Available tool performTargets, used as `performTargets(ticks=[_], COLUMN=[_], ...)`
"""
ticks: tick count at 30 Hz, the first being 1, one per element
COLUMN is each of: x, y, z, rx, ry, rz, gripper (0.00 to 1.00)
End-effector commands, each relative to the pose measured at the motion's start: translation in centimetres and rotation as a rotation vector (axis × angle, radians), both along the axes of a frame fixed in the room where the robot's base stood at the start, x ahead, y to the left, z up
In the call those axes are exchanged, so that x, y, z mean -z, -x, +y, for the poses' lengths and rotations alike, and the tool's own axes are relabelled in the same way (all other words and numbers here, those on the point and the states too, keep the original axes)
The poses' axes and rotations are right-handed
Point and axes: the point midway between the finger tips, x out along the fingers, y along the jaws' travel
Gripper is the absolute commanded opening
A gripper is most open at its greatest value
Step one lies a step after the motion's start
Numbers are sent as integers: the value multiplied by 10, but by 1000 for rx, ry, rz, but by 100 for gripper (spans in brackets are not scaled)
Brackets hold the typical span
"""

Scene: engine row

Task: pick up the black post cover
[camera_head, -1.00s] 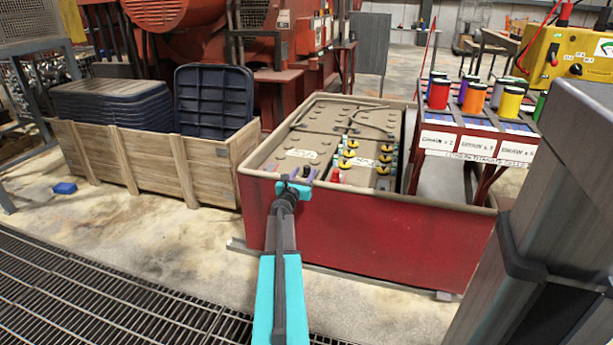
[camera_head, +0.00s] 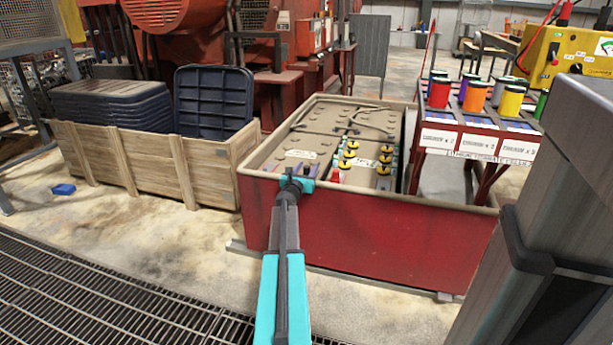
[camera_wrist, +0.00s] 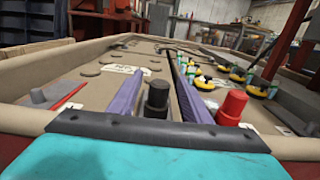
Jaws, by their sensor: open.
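The black post cover (camera_wrist: 157,99) stands upright near the front end of the battery top in the wrist view. My gripper (camera_wrist: 155,72) is open, with one purple finger on each side of the cover. The cover looks apart from both fingers, though contact low down is hard to judge. In the head view my gripper (camera_head: 301,170) is at the near rim of the red battery box, and I cannot make out the black cover there. A red post cover (camera_wrist: 232,106) stands to the right, outside the right finger; it also shows in the head view (camera_head: 335,176).
The red box (camera_head: 370,235) has a raised rim close under my wrist. Several yellow-and-black caps (camera_head: 347,158) stand farther back on the battery. A rack with coloured cans (camera_head: 470,140) stands right, a wooden crate (camera_head: 155,165) left.

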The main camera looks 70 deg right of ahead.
Motion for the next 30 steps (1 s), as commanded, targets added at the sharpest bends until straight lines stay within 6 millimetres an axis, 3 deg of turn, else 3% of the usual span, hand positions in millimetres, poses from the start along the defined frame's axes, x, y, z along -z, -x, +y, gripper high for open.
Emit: performTargets(ticks=[5,14,23,30], x=[0,0,-2,-19], y=[0,0,0,-1], z=[0,0,0,0], rx=[0,0,0,-1], ry=[0,0,0,2], rz=[0,0,0,0], gripper=[44,0,0,0])
